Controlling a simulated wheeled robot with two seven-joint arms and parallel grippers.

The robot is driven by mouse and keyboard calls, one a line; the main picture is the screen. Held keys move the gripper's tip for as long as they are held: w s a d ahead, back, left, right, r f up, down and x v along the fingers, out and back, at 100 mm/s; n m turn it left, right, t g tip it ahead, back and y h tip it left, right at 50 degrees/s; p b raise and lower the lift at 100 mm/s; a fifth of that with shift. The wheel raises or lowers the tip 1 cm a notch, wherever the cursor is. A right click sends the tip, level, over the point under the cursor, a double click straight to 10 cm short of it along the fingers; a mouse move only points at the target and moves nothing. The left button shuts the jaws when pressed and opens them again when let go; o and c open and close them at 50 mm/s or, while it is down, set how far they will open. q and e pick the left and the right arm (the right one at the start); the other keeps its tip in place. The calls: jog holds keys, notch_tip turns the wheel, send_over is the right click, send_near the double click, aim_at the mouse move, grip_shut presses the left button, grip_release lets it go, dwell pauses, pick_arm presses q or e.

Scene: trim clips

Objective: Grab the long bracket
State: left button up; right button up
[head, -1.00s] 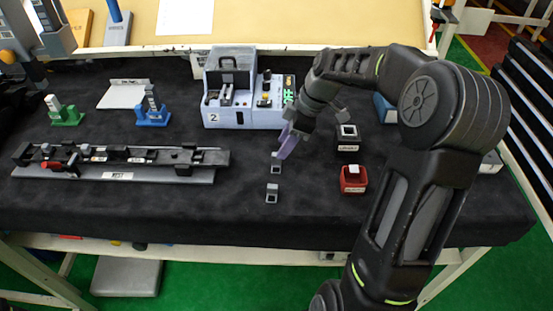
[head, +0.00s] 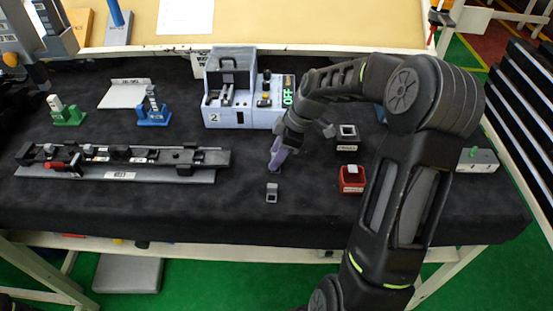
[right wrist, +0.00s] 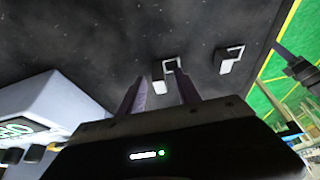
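Two small grey brackets lie on the black cloth. The nearer one (head: 272,192) is in plain sight; it is the right-hand one in the right wrist view (right wrist: 231,60). The other bracket (right wrist: 159,87) is almost wholly hidden behind my right gripper's fingers in the head view. I cannot tell by size which is the long one. My right gripper (head: 275,162) points down over the hidden bracket. In the right wrist view its purple fingers (right wrist: 160,82) are apart and empty, with that bracket just beyond and between the tips. My left gripper is not clearly in view.
A grey machine marked 2 (head: 237,115) stands behind my right gripper. A black holder (head: 347,145) and a red holder (head: 354,188) stand to the right. A long rail fixture (head: 115,175) lies left. The cloth in front is clear.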

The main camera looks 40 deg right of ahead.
grip_shut()
dwell(0.3)
dwell(0.3)
